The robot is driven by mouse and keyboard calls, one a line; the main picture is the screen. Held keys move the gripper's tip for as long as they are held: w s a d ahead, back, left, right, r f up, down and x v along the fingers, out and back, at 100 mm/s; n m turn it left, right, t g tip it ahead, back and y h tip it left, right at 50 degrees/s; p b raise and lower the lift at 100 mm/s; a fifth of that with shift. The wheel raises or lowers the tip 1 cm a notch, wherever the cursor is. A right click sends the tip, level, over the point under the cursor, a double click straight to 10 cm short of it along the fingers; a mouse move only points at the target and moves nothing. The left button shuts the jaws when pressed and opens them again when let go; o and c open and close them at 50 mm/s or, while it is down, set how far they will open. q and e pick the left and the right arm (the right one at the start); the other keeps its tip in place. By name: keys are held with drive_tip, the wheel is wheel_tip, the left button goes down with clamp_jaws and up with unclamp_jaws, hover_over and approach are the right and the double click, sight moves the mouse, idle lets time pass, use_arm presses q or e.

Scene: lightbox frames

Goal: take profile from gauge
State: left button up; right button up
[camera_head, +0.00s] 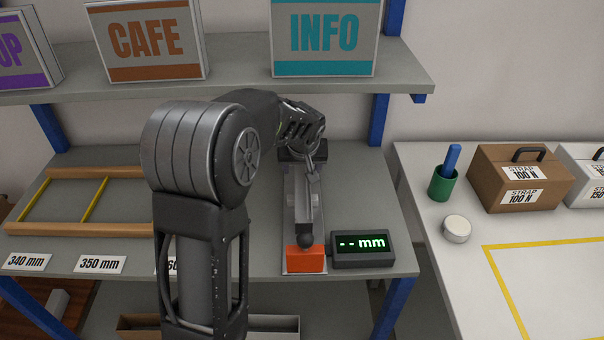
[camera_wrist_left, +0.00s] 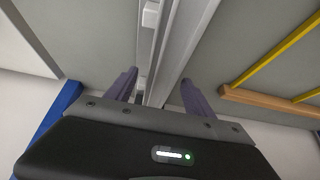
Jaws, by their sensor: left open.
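The gauge is a narrow rail with an orange block (camera_head: 305,259) at its front end, and a black display (camera_head: 362,249) beside it reads "-- mm" in green. A grey bar, seemingly the profile (camera_head: 304,205), lies along the gauge behind the orange block. My right gripper is not in view.
A wooden rack with yellow bars (camera_head: 95,200) stands on the left of the grey table, with length labels (camera_head: 100,264) in front. A shelf (camera_head: 240,66) with lightboxes overhangs the back. On the right, a white table (camera_head: 470,265) holds a green cup (camera_head: 442,185) and a brown case (camera_head: 520,178).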

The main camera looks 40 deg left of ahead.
use_arm(q)
clamp_jaws()
idle(0.8)
